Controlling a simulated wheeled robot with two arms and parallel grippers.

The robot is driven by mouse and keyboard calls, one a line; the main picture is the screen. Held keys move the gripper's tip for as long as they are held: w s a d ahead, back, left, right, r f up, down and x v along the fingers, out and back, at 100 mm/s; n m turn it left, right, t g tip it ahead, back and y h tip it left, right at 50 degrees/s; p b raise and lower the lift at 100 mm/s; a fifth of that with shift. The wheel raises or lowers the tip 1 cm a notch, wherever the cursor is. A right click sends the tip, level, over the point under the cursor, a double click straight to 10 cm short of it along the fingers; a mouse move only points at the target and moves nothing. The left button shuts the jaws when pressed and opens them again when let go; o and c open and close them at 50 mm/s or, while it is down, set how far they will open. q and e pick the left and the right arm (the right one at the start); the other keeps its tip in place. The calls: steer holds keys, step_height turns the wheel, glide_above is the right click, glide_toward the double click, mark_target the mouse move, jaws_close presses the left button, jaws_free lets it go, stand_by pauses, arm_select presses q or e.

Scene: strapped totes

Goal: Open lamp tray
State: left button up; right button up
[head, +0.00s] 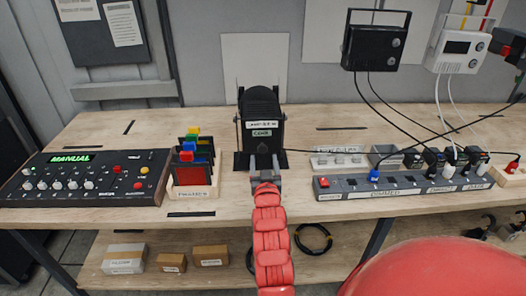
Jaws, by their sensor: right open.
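The black lamp housing (262,110) stands upright at the back middle of the bench, with two pale labels on its front. The writing on the labels is too small to read surely. A separate lamp tray cannot be made out; the lower front of the housing is partly behind my gripper. My right gripper (264,163) is open, its two grey fingers pointing at the lower front of the housing. I cannot tell whether they touch it. My left gripper is not in view.
A black control panel (85,177) and a small rack with coloured blocks (191,172) stand left. A power strip (400,186) with plugs and cables lies right. Two hanging boxes (375,48) trail cables to it. The wooden bench (120,118) is bare at the back left.

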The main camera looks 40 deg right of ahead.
mark_target(263, 149)
steer(key=shift+p+x, duration=0.45)
steer(key=shift+x, duration=1.9)
jaws_close()
